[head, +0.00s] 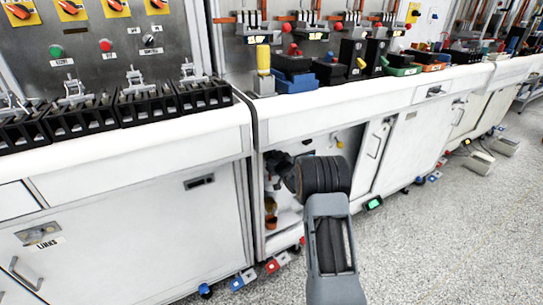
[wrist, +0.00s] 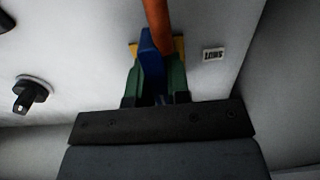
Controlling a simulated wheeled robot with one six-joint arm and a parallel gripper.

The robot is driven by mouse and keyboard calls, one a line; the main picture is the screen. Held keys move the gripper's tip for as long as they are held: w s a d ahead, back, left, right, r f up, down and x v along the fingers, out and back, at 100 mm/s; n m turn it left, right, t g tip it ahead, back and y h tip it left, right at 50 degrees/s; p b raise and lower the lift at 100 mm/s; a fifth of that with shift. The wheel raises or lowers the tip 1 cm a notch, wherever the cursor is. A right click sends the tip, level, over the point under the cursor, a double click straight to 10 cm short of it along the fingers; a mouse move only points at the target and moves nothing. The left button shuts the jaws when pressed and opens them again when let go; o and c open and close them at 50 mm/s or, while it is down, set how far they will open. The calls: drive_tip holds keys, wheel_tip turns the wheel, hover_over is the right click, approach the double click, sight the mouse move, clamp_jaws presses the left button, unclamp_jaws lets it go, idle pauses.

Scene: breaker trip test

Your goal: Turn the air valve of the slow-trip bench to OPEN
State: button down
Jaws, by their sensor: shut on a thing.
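In the wrist view, my gripper (wrist: 154,86) has its green fingers closed on either side of a blue lever (wrist: 150,48), which I take to be the air valve handle. The lever stands beside an orange-brown pipe (wrist: 157,15), with a yellow piece (wrist: 179,46) behind it. A small label (wrist: 213,54) reading SHUT, upside down in the picture, is on the white wall right of the lever. In the head view, my gripper (head: 277,163) reaches inside the open cabinet under the bench (head: 300,123). The lever and fingertips are hidden there by my arm.
A black knob on a round base (wrist: 30,95) sticks out of the wall at the left. A grey side wall (wrist: 285,65) is close on the right. In the head view, a cabinet door (head: 375,147) stands right of the opening, and an amber container (head: 270,205) sits low inside.

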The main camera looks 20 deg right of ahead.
idle(0.4)
drive_tip(key=c, duration=1.1)
unclamp_jaws()
drive_tip(key=s+p, duration=0.1)
drive_tip(key=s, duration=0.3)
drive_tip(key=s+d, duration=0.1)
drive_tip(key=s, duration=0.4)
drive_tip(key=s+p, duration=0.1)
drive_tip(key=s, duration=0.3)
drive_tip(key=shift+s+d+p, duration=0.3)
drive_tip(key=shift+s, duration=0.1)
